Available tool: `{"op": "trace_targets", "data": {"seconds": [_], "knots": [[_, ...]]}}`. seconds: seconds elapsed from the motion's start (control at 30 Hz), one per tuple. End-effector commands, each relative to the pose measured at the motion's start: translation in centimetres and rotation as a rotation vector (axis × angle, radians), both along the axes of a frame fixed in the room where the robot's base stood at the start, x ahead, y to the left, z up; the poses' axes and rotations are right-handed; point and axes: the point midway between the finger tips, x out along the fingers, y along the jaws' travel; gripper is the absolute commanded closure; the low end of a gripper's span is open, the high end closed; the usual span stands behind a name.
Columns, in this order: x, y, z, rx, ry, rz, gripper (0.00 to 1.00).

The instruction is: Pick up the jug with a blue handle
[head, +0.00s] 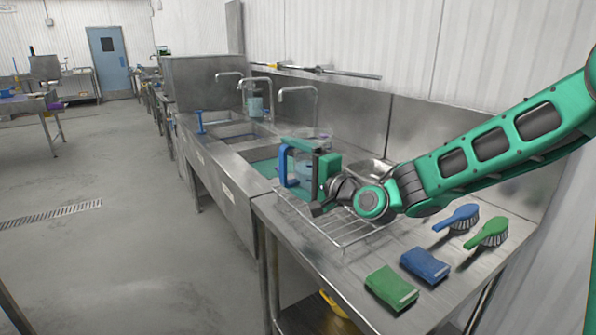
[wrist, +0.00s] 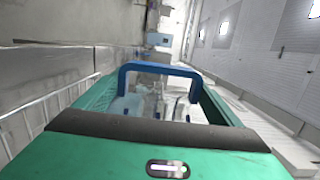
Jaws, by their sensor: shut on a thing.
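I cannot tell whether the jug touches the rack.
The wire rack (head: 345,232) stands on the steel counter. A green sponge (head: 391,288), a blue sponge (head: 425,265), a blue brush (head: 457,218) and a green brush (head: 488,233) lie at the right. Another clear container (head: 255,106) stands by the far taps. Sinks (head: 232,130) lie beyond the rack.

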Motion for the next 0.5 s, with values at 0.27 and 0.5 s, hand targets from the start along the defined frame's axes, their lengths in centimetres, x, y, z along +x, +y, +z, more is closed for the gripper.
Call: {"op": "trace_targets", "data": {"seconds": [0.27, 0.5], "knots": [[-1.9, 1.5, 1.6, 0.0, -0.004, 0.001, 0.58], [-3.1, 2.4, 2.4, -0.001, -0.003, 0.001, 0.58]]}}
